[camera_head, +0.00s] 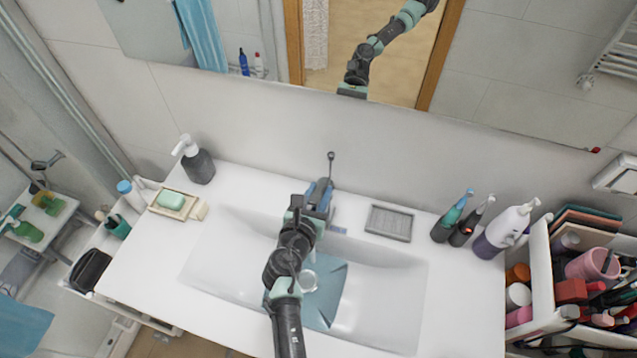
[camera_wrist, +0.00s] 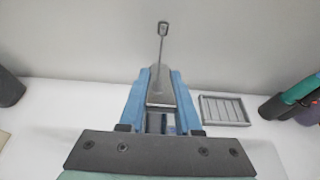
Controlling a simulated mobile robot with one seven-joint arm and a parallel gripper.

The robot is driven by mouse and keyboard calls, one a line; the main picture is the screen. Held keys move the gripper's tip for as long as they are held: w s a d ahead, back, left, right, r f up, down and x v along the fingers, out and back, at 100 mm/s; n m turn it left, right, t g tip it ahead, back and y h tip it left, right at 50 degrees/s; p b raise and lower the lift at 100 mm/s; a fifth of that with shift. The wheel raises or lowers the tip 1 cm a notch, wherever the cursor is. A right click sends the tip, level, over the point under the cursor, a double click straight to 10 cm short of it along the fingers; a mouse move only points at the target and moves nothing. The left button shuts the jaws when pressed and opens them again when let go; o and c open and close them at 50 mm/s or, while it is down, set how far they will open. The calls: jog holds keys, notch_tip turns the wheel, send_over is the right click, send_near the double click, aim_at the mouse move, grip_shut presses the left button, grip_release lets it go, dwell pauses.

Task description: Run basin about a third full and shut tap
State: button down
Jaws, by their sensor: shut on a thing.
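The white basin (camera_head: 385,290) is set in the white counter. A flat bluish patch (camera_head: 325,300) that looks like water lies around its round drain (camera_head: 308,281); I cannot tell its depth. The grey tap (camera_wrist: 160,88) stands at the basin's back edge, with its thin lever (camera_head: 331,165) pointing up. My gripper (camera_head: 318,195) reaches over the basin, and its blue fingers (camera_wrist: 158,100) are shut on the tap from both sides. My arm hides part of the basin and the tap's spout, so I cannot see whether water runs.
A soap dispenser (camera_head: 197,160) and green soap on a dish (camera_head: 171,201) stand left. A grey ribbed dish (camera_head: 389,223) lies right of the tap, then bottles (camera_head: 505,232) and a full cart (camera_head: 555,300). A mirror (camera_head: 400,60) hangs behind.

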dwell(0.3)
jog(key=c, duration=0.6)
grip_release()
jog(key=v, duration=1.3)
jog(key=shift+r, duration=0.25)
jog(key=shift+w+p, duration=0.1)
jog(key=shift+p, duration=0.2)
